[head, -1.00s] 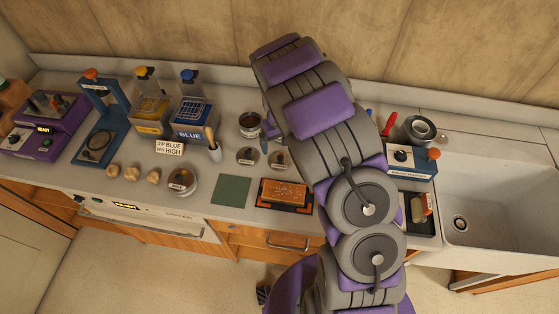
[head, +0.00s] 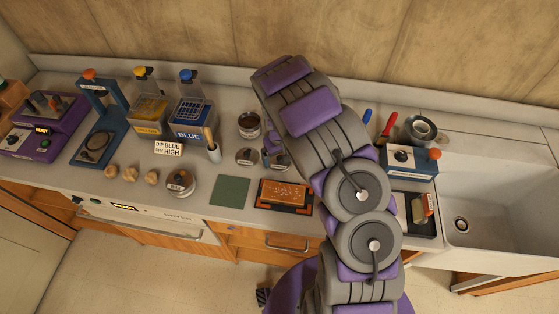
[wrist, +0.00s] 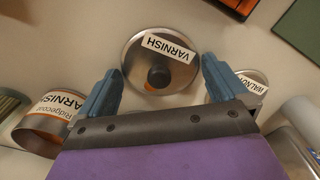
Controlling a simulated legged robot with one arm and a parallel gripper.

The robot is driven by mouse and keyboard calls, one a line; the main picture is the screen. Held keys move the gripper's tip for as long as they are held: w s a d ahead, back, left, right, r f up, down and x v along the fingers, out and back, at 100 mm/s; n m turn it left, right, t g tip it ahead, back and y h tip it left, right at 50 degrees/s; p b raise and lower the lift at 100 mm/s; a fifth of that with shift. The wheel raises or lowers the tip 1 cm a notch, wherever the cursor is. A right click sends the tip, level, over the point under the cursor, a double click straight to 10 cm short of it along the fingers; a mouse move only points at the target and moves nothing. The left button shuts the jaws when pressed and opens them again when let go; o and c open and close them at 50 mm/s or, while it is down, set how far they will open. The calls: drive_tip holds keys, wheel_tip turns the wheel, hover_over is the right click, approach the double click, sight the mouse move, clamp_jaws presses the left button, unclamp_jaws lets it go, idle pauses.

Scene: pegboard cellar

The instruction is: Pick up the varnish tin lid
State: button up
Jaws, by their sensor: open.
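The varnish tin lid (wrist: 146,48) is a round grey metal disc with a dark central knob and a white VARNISH label. It lies on the counter between the fingertips of my gripper (wrist: 162,66) in the wrist view. My gripper is open, with one blue finger on each side of the knob, and nothing is clasped. In the head view the lid (head: 283,164) is partly hidden by my arm and gripper. The Ridgecoat varnish tin (wrist: 48,125) stands at the left in the wrist view; my arm hides it in the head view.
A similar lid labelled WALNUT (wrist: 253,80) lies close beside one finger, and also shows in the head view (head: 246,157). An open tin (head: 249,125) stands behind it. An orange-edged tray (head: 285,195) and a green mat (head: 230,190) lie towards the counter's front.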

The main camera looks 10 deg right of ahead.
drive_tip(key=c, duration=0.7)
